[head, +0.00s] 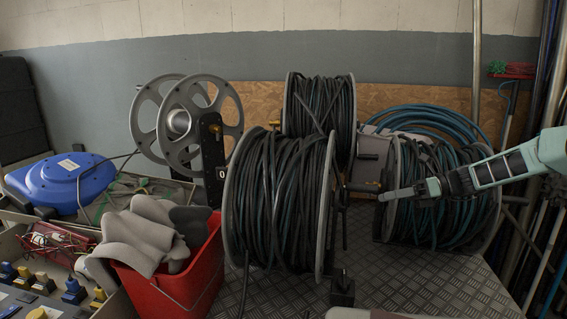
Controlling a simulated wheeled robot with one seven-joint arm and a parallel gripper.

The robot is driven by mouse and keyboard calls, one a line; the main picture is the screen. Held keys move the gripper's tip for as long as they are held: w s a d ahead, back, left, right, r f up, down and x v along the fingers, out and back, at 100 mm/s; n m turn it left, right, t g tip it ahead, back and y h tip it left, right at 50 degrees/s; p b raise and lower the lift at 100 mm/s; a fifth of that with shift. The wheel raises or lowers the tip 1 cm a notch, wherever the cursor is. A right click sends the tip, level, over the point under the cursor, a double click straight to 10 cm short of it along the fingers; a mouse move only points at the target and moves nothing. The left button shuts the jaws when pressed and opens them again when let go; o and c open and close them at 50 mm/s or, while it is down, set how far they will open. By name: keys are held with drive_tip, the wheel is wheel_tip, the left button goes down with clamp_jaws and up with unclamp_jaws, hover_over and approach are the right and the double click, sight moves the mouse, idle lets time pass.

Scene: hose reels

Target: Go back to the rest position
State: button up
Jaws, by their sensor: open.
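My gripper (391,192) reaches in from the right on my teal and dark arm. Its fingers point left, in front of the right hose reel (440,225). From this side view the gap between the fingers hardly shows, and I see nothing held in them. The right reel carries dark and blue-green hose and stands on the metal plate floor. A large reel (275,205) with dark hose stands in the middle, left of my gripper. Another wound reel (318,115) sits behind it. I cannot tell whether the fingertips touch the right reel.
An empty grey reel (180,125), a blue cable reel (62,182) and a red bucket (190,285) with grey cloth stand at left. Poles (477,60) and a wall (400,60) bound the back and right. Bare tread plate (400,275) lies in front.

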drive_tip(key=s+a+r+n+g+h, duration=0.1)
drive_tip(key=s+a+n+g+h, duration=0.55)
drive_tip(key=s+a+n, duration=1.05)
drive_tip(key=s+d+f+n+t+h, duration=0.1)
drive_tip(key=s+n+t+h, duration=0.4)
drive_tip(key=s+n, duration=1.1)
drive_tip(key=s+h, duration=0.3)
drive_tip(key=s, duration=0.7)
drive_tip(key=shift+d+f+t, duration=0.15)
drive_tip(key=shift+d+t, duration=0.05)
drive_tip(key=shift+t, duration=0.15)
